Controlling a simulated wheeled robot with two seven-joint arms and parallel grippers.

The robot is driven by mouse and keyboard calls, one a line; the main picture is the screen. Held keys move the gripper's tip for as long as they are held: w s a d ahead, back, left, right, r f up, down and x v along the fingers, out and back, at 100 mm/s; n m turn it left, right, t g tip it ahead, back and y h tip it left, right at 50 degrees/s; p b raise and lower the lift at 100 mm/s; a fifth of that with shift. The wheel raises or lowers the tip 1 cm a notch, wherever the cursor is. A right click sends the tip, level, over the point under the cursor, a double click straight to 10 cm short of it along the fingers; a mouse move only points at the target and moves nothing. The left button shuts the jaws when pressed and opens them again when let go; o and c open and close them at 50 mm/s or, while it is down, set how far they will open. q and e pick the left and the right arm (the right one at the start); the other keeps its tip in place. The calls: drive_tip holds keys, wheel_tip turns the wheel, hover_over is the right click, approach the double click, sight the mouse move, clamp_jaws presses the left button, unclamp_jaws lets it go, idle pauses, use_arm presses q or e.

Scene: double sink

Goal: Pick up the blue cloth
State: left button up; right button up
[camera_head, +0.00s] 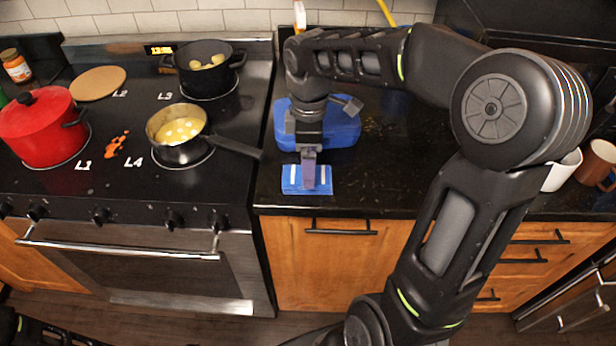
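The blue cloth (322,187), small and folded with white stripes, lies on the dark counter near its front edge, just right of the stove. My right gripper (309,180) points down over the middle of the cloth, with its tip touching or very close to it. The gripper hides part of the cloth. I cannot see whether its fingers are apart or closed on the cloth. My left gripper is not in view.
A blue board or tray (345,132) lies behind the cloth. On the stove stand a red pot (38,130), a black pot (210,82) and a saucepan (178,150), its handle reaching toward the counter. An orange spill (116,143) lies between burners. Mugs (598,162) stand at right.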

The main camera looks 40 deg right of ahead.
drive_tip(key=shift+w+a+f+p, duration=0.1)
drive_tip(key=shift+f+p, duration=0.2)
drive_tip(key=shift+f, duration=1.65)
drive_tip(key=c, duration=1.5)
drive_tip(key=shift+o, duration=0.2)
drive_tip(key=shift+r, duration=0.1)
wheel_tip(320, 180, up, 10)
drive_tip(key=b, duration=0.1)
